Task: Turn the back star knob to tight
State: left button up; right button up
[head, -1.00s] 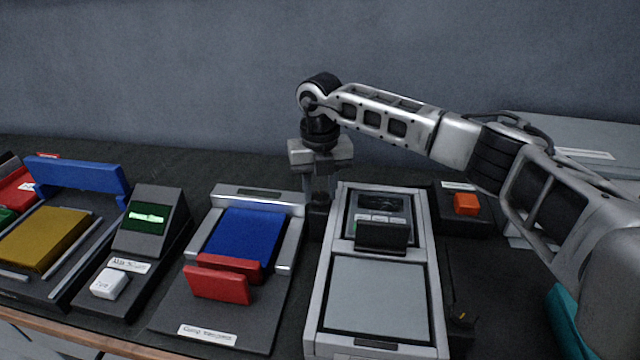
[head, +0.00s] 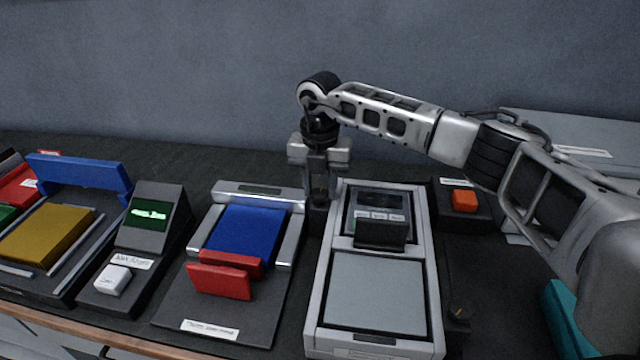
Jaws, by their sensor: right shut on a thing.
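My right gripper (head: 319,190) points straight down between the clamp fixture and the grey framed unit, toward the back of the bench. Its fingers are shut on a small dark thing low between them, at the place of the back star knob. The knob's shape is mostly hidden by the fingers, and I cannot read its setting. A small dark part with a yellowish mark (head: 458,314) stands at the right side of the grey framed unit, near the front. My left gripper is not in view.
The grey framed unit (head: 434,290) stands right of my gripper. The clamp fixture (head: 172,318) with a blue block (head: 243,234) and red bar (head: 219,281) is to the left. A box with an orange button (head: 464,200) lies under my right arm. The wall is behind.

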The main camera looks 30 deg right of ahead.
aim_at(320, 193)
jog(key=o, duration=1)
jog(key=shift+r, duration=0.1)
notch_tip(320, 193, up, 16)
jog(key=shift+f+b, duration=0.1)
jog(key=shift+b, duration=0.7)
